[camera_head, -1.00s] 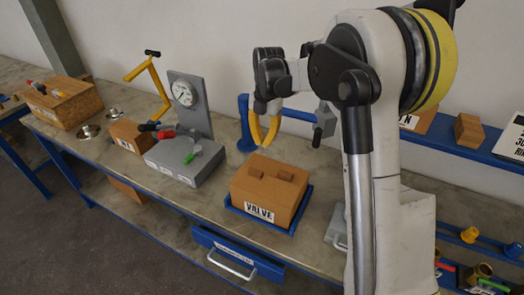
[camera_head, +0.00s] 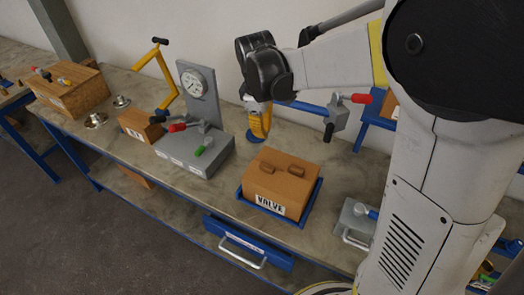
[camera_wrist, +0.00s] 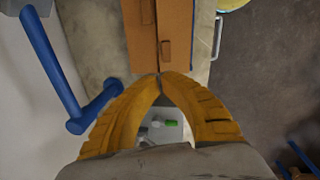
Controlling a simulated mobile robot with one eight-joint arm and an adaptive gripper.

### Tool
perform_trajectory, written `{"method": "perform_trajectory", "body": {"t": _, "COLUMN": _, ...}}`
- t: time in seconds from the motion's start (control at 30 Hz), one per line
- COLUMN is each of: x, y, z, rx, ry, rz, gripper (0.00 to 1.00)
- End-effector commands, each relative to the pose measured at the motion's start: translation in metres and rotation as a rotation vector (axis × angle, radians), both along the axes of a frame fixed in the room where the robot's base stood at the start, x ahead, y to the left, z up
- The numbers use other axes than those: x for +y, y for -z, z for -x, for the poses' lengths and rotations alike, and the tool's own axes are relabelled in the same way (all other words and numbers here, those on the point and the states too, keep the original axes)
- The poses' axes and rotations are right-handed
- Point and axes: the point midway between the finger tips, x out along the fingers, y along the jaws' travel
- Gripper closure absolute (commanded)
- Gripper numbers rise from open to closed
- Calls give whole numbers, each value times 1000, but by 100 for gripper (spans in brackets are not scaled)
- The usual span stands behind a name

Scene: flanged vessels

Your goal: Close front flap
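The brown box labelled VALVE (camera_head: 270,190) sits in a blue tray (camera_head: 318,192) on the bench. Its top looks covered, with two small brown grips on it. In the wrist view the box (camera_wrist: 180,25) shows a long seam between two flaps, with the front flap on the right. I cannot tell whether that flap lies fully flat. My gripper (camera_head: 260,130) hangs above the bench behind and left of the box, apart from it. In the wrist view its yellow fingertips (camera_wrist: 162,78) meet, with nothing seen between them.
A grey gauge stand (camera_head: 200,100) with a red and a green handle stands left of the box. A blue post and bar (camera_wrist: 65,75) is close to my gripper. A grey block with a handle (camera_head: 355,220) stands right of the box. A blue drawer (camera_head: 250,245) is under the bench front.

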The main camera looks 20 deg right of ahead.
Motion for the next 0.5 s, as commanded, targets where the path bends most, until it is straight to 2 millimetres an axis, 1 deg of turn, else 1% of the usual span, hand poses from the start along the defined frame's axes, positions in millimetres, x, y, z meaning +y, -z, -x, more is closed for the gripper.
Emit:
{"method": "perform_trajectory", "body": {"t": 0.03, "x": 3, "y": -2, "z": 6, "rx": -12, "ry": 48, "rz": 0, "gripper": 100}}
{"method": "perform_trajectory", "body": {"t": 0.1, "x": 4, "y": -3, "z": 10, "rx": -25, "ry": 102, "rz": -1, "gripper": 100}}
{"method": "perform_trajectory", "body": {"t": 0.17, "x": 5, "y": -2, "z": 11, "rx": -31, "ry": 128, "rz": -2, "gripper": 100}}
{"method": "perform_trajectory", "body": {"t": 0.27, "x": 4, "y": 5, "z": 11, "rx": -34, "ry": 141, "rz": -2, "gripper": 100}}
{"method": "perform_trajectory", "body": {"t": 0.37, "x": 2, "y": 19, "z": 9, "rx": -34, "ry": 141, "rz": -2, "gripper": 100}}
{"method": "perform_trajectory", "body": {"t": 0.5, "x": -1, "y": 48, "z": 6, "rx": -33, "ry": 140, "rz": -1, "gripper": 100}}
